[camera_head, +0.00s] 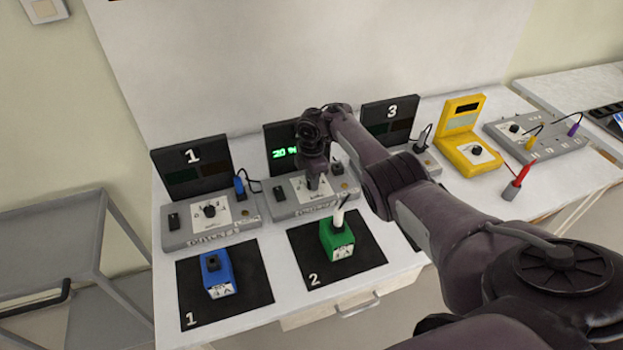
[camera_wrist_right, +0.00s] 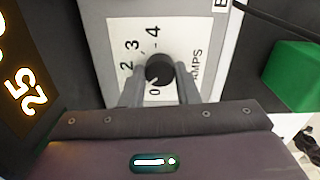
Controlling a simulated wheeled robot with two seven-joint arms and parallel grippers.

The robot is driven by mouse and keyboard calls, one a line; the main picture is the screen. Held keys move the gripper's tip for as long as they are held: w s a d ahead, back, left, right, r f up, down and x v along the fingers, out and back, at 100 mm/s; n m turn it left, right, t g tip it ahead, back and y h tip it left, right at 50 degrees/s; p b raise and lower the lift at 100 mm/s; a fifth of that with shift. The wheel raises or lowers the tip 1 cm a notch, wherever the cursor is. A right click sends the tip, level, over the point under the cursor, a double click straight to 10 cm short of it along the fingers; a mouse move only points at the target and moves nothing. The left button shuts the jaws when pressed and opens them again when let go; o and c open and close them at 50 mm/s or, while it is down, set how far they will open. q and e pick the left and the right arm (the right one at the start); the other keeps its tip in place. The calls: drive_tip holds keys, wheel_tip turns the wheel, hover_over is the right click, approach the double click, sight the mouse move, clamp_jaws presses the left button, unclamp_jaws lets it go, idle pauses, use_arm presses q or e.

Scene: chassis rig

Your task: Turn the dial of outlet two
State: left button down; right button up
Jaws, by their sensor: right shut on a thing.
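Outlet two (camera_head: 283,209) is the grey box in the middle of the bench, with a dark display panel (camera_head: 275,139) behind it showing green characters. Its round black dial (camera_wrist_right: 159,68) sits on a white scale plate in the right wrist view. A small white mark at the dial's lower left points towards the low end of the scale. My right gripper (camera_head: 315,181) reaches down onto outlet two and hides its dial in the head view. In the wrist view the right gripper (camera_wrist_right: 160,78) has one finger on each side of the dial, shut on it. My left gripper is out of view.
Outlet one (camera_head: 191,237) stands to the left; outlet three's panel (camera_head: 402,98) is partly behind my right arm. A blue block (camera_head: 212,262) and a green block (camera_head: 329,235) stand on black mats in front. A yellow meter (camera_head: 453,143) and a red plug (camera_head: 518,181) are farther right.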

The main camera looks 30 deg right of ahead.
idle(0.3)
drive_tip(key=o, duration=1)
drive_tip(key=shift+r, duration=0.1)
wheel_tip(320, 180, up, 8)
drive_tip(key=shift+f+p, duration=0.15)
drive_tip(key=shift+p, duration=0.5)
drive_tip(key=shift+f, duration=0.1)
